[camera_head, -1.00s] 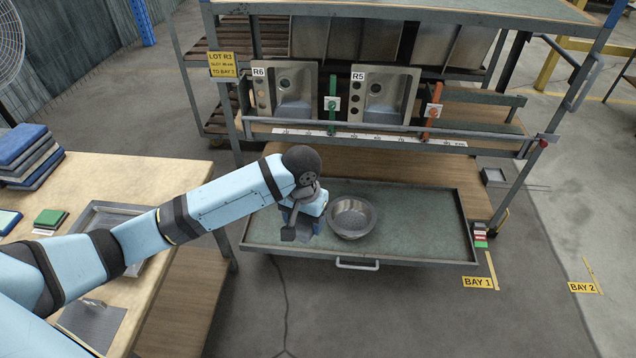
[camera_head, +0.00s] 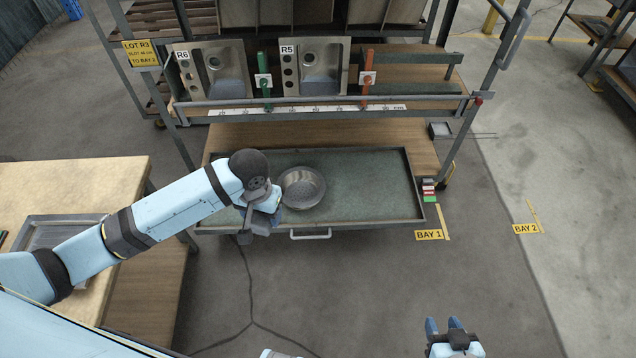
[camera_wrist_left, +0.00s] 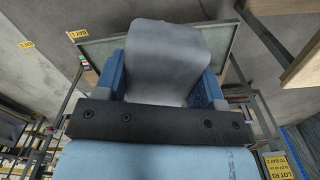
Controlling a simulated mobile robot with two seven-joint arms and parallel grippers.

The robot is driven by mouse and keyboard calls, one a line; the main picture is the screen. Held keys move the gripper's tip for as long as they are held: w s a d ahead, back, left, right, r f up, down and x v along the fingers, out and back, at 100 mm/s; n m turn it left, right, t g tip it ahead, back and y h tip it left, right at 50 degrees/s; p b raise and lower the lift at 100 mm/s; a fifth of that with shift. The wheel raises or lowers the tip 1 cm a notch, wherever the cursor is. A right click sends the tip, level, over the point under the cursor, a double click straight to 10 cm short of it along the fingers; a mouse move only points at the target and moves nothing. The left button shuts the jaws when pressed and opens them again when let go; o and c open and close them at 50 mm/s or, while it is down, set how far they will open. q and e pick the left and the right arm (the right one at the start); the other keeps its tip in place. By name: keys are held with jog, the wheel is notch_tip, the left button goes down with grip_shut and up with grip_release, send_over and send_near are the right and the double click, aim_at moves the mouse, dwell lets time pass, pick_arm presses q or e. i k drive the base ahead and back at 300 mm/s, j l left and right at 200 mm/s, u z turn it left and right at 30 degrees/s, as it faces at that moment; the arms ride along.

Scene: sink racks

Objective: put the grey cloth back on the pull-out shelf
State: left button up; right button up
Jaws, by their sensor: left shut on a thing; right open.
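The grey cloth (camera_wrist_left: 165,60) hangs between the blue fingers of my left gripper in the left wrist view. My left gripper (camera_head: 262,206) is shut on it, over the front left part of the pull-out shelf (camera_head: 375,190). The shelf is a shallow tray with a green lining, pulled out under the rack; its edge also shows behind the cloth in the wrist view (camera_wrist_left: 96,47). In the head view the arm and gripper mostly hide the cloth, and I cannot tell whether it touches the shelf. My right gripper (camera_head: 444,328) is open and empty at the lower right, over the floor.
A round steel basin (camera_head: 302,188) sits on the shelf just right of my left gripper. The shelf's right side is bare. A handle (camera_head: 310,235) sticks out in front. Sinks R6 (camera_head: 216,75) and R5 (camera_head: 314,70) stand above. A wooden table (camera_head: 70,190) is at left.

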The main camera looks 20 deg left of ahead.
aim_at(352, 200)
jog(key=i+l, duration=1.4)
jog(key=i, duration=0.6)
